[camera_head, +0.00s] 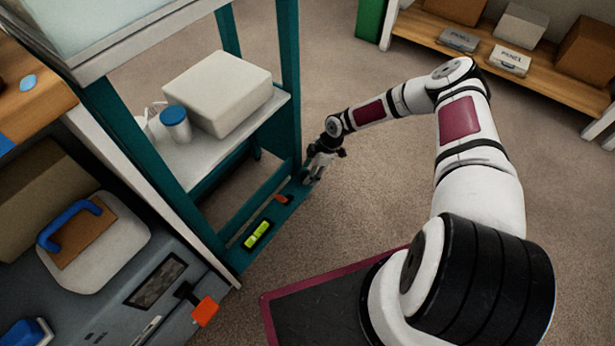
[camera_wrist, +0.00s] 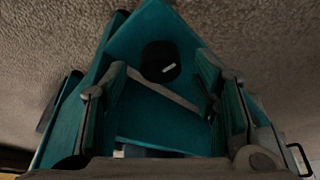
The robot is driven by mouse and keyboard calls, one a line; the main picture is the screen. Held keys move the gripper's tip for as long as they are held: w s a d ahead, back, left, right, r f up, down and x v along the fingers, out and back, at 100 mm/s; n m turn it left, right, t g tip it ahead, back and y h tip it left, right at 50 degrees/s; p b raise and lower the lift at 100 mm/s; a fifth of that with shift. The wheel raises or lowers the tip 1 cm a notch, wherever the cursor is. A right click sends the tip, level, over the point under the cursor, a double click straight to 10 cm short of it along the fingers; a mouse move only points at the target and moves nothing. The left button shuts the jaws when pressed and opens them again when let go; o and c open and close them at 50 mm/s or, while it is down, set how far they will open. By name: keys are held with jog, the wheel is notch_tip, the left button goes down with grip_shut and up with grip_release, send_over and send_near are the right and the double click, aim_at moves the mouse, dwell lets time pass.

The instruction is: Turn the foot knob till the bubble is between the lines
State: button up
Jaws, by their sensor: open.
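The foot knob (camera_wrist: 158,68) is a dark round knob with a short white mark, on a teal surface in the wrist view. My gripper (camera_wrist: 161,72) is open, with one finger on each side of the knob in that picture. I see no finger touching it, but cannot tell how deep the fingers reach. In the head view my gripper (camera_head: 309,178) is low at the far end of the teal stand's bottom rail (camera_head: 232,258), and the knob is not clearly visible there. A yellow-green level vial (camera_head: 257,235) lies on this rail. Its bubble and lines are too small to read.
A small orange piece (camera_head: 283,199) sits on the rail between vial and gripper. The stand's shelf (camera_head: 205,158) holds a pale block (camera_head: 217,92) and a blue-lidded jar (camera_head: 175,124). A grey cabinet (camera_head: 130,300) stands at left.

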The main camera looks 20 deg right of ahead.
jog(key=shift+x, duration=0.85)
jog(key=shift+c, duration=0.3)
jog(key=c, duration=1.1)
